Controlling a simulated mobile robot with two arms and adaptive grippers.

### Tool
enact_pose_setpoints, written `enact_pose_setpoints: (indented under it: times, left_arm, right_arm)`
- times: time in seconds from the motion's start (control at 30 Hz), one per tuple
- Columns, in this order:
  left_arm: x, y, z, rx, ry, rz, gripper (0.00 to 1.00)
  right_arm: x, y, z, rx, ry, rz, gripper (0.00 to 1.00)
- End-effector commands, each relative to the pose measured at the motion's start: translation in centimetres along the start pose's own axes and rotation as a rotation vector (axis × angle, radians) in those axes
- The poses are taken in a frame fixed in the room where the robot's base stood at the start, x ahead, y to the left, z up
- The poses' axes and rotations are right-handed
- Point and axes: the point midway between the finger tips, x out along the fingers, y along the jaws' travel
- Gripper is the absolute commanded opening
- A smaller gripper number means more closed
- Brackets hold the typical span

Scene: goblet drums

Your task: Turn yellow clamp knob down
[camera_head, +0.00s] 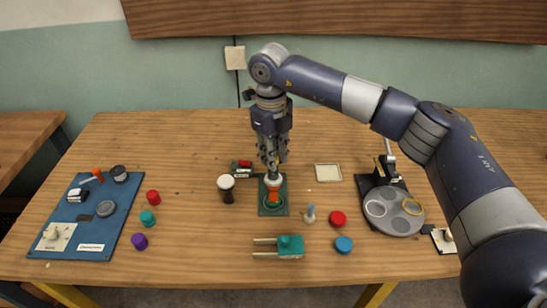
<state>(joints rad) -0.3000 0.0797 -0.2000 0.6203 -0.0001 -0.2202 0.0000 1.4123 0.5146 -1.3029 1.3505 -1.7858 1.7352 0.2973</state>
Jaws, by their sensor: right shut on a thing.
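My right gripper (273,172) points straight down over a green base plate (266,210) in the middle of the table. Its fingers are shut. A small patch of yellow, which looks like the yellow clamp knob (278,160), shows between the fingers, which mostly hide it. Directly below the fingertips a small goblet drum (273,192) with an orange body and a pale top stands upright on the plate. Whether the fingertips touch the drum's top is too small to tell. My left gripper is out of view.
A dark cup with a white top (226,188) stands close left of the plate. A blue board (72,232) with parts lies at left, a dark stand with a grey round tray (393,222) at right. A teal block with prongs (290,246) lies in front.

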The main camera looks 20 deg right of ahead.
Motion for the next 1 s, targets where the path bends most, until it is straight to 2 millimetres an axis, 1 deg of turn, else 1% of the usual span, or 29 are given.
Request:
enact_pose_setpoints:
  times: [0.03, 0.2, 0.6, 0.8, 1.0]
  left_arm:
    - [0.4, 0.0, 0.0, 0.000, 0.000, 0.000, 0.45]
    - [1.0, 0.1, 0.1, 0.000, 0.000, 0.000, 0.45]
    - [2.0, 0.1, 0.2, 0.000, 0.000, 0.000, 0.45]
    - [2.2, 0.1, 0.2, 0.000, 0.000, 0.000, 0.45]
    - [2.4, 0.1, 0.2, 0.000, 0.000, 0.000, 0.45]
  right_arm:
    - [0.1, 0.0, 0.1, 0.045, -0.001, 0.000, 0.00]
    - [0.1, 0.0, 0.1, 0.207, 0.005, 0.001, 0.00]
    - [0.0, 0.0, 0.2, 0.569, 0.019, 0.000, 0.00]
    - [-0.1, 0.0, 0.2, 0.706, 0.024, 0.000, 0.00]
    - [-0.1, 0.0, 0.2, 0.796, 0.028, 0.000, 0.00]
